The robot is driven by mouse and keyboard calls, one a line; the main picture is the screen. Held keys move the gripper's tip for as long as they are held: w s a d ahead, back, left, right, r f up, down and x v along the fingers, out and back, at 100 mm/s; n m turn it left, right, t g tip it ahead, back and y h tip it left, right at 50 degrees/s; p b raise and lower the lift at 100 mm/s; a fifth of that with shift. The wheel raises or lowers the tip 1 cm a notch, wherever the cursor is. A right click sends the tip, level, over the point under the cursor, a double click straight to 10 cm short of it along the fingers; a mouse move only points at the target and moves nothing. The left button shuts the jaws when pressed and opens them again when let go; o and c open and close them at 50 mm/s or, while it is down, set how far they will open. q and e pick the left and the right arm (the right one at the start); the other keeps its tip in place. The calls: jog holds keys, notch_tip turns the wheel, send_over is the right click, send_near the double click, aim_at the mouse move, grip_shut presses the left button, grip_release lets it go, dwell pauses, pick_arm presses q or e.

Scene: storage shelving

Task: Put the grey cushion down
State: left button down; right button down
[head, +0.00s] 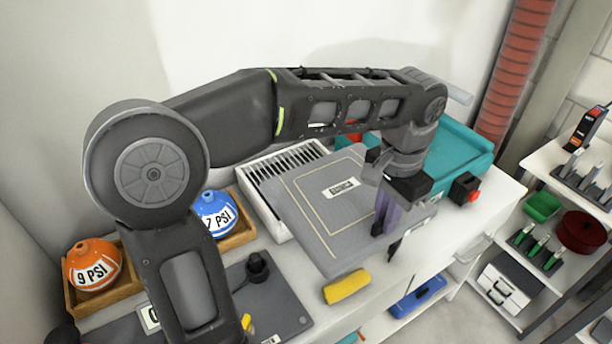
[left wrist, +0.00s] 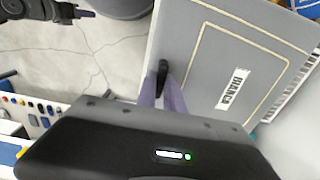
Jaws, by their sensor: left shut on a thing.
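The grey cushion (head: 318,205) is a flat, square grey pad with a cream outline and a white label, seen in the head view. It also shows in the left wrist view (left wrist: 212,65), where the label reads BIANCA. My left gripper (head: 385,212) is shut on the cushion's right edge; its purple fingers also show in the left wrist view (left wrist: 168,92). The cushion is tilted and overlaps the white slotted rack; I cannot tell whether it touches it. A dark part with a purple tip, seemingly my right gripper (left wrist: 84,13), shows in the left wrist view, its jaws unclear.
The white slotted rack (head: 266,214) stands behind the cushion, with a teal bin (head: 462,150) to the right. A yellow block (head: 347,287) lies in front. Orange (head: 92,266) and blue (head: 214,212) PSI balls sit in wooden boxes at left. Shelving (head: 543,160) stands at right.

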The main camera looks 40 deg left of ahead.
aim_at(324, 171)
pick_arm(q)
jog(key=w+a+p, duration=0.1)
jog(key=a, duration=0.5)
jog(key=w+a+p, duration=0.1)
jog(key=w+a, duration=0.1)
jog(key=a, duration=0.4)
jog(key=w+a+p, duration=0.1)
jog(key=w+a, duration=0.1)
jog(key=a, duration=0.5)
jog(key=shift+w+p, duration=0.2)
jog(key=shift+p, duration=0.1)
jog(key=shift+d+f, duration=0.15)
jog(key=shift+f, duration=0.9)
notch_tip(324, 171, down, 4)
jog(key=shift+f, duration=0.15)
jog(key=shift+f+p, duration=0.25)
jog(key=shift+p, duration=0.1)
jog(key=shift+f, duration=0.2)
